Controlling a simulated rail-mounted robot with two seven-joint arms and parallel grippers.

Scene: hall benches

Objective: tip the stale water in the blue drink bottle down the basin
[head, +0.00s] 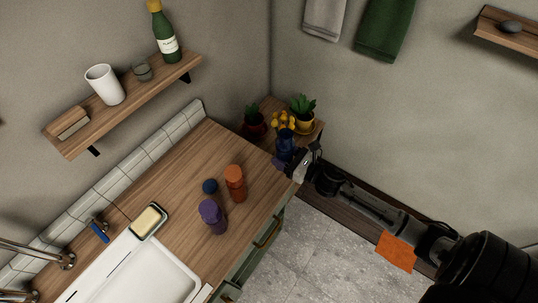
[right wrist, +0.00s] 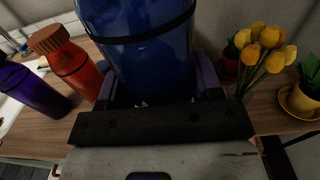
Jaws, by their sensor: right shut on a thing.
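The blue drink bottle (head: 286,144) is at the right end of the wooden counter. My right gripper (head: 297,164) is shut around it. In the right wrist view the blue bottle (right wrist: 150,50), with a dark band, fills the space between the fingers; its top is cut off. I cannot tell whether its base touches the counter. The white basin (head: 150,277) is at the lower left of the head view, well away from the bottle, and looks empty. My left gripper is not in view.
An orange bottle (head: 235,183), a purple bottle (head: 213,218) and a dark blue-topped item (head: 210,186) stand between gripper and basin. Yellow flowers (head: 283,120) and potted plants (head: 303,112) are close behind the held bottle. A sponge dish (head: 148,221) sits by the basin.

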